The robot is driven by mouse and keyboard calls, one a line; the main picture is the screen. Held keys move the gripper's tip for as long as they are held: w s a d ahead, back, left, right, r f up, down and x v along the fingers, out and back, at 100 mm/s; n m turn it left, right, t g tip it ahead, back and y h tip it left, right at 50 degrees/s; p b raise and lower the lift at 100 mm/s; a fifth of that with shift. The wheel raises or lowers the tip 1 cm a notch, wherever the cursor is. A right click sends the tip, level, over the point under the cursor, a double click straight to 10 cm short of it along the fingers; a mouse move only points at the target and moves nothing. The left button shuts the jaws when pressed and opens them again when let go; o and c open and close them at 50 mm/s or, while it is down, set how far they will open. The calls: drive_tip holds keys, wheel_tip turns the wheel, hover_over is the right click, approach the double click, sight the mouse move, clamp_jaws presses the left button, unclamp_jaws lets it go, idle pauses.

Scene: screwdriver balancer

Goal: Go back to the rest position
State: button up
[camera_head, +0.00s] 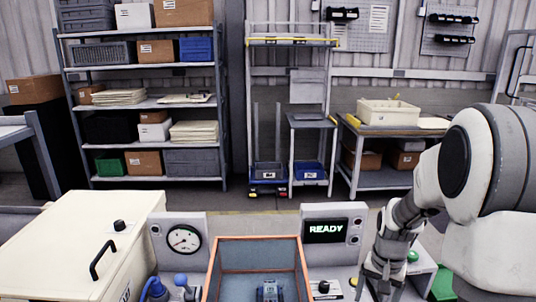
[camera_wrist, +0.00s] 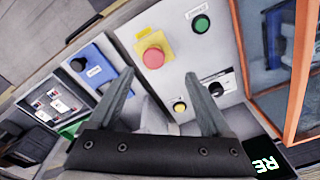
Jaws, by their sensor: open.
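My gripper (camera_head: 372,287) hangs low at the right of the head view, over the right part of the control bench, beside the orange-framed bin. In the wrist view, the two fingers of my gripper (camera_wrist: 162,85) stand wide apart with nothing between them. They point toward a light panel (camera_wrist: 172,75) with a red button on a yellow base (camera_wrist: 153,54), a green button (camera_wrist: 201,24), a yellow button (camera_wrist: 180,107) and a black knob (camera_wrist: 216,89). I cannot tell the exact gap between fingertips and panel.
The orange-framed bin (camera_head: 258,240) stands at front centre, below left of a display reading READY (camera_head: 325,229). A cream lidded box (camera_head: 75,235) with a black handle is at left, next to a gauge (camera_head: 183,240). Shelves (camera_head: 150,104) and a worktable (camera_head: 385,128) stand farther back.

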drive_tip(key=s+a+r+n+t, duration=0.1)
drive_tip(key=s+a+r+n, duration=0.2)
drive_tip(key=r, duration=0.4)
drive_tip(key=s+a+r+t, duration=0.2)
drive_tip(key=s+a+r, duration=0.25)
drive_tip(key=r, duration=0.25)
drive_tip(key=s+a+r+n+t, duration=0.1)
drive_tip(key=s+r, duration=0.1)
drive_tip(key=s, duration=0.3)
drive_tip(key=s+a+r+n+t, duration=0.1)
drive_tip(key=s+a+r+n, duration=0.1)
drive_tip(key=s, duration=0.3)
drive_tip(key=shift+s+a+r, duration=0.25)
drive_tip(key=shift+s+r, duration=0.1)
drive_tip(key=shift+r, duration=0.25)
